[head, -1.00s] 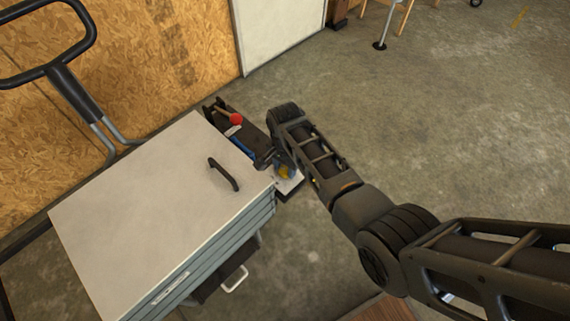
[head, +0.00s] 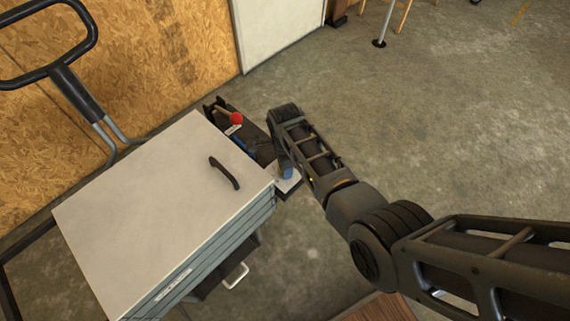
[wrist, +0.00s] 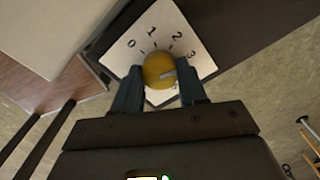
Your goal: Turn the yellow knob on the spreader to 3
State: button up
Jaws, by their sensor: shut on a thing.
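The spreader (head: 150,210) is a box with a pale lid and a black handle on top. Its white dial plate (head: 291,184) sticks out at the right corner; in the wrist view the plate (wrist: 147,37) reads 0, 1, 2, 3 in an arc. The round yellow knob (wrist: 155,64) sits on the plate. My gripper (wrist: 160,76) is shut on the knob, one finger on each side. In the head view my gripper (head: 286,172) hides the knob.
A red-balled lever (head: 236,118) stands on a dark bracket behind the lid. A black push handle (head: 62,75) rises at the left by the chipboard wall (head: 150,60). Concrete floor (head: 430,120) is open to the right.

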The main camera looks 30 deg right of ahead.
jog(key=shift+d, duration=0.1)
dwell(0.4)
jog(key=o, duration=1.1)
jog(key=shift+c, duration=0.2)
jog(key=shift+r, duration=0.1)
jog(key=shift+r+p, duration=0.45)
jog(key=shift+r, duration=3.35)
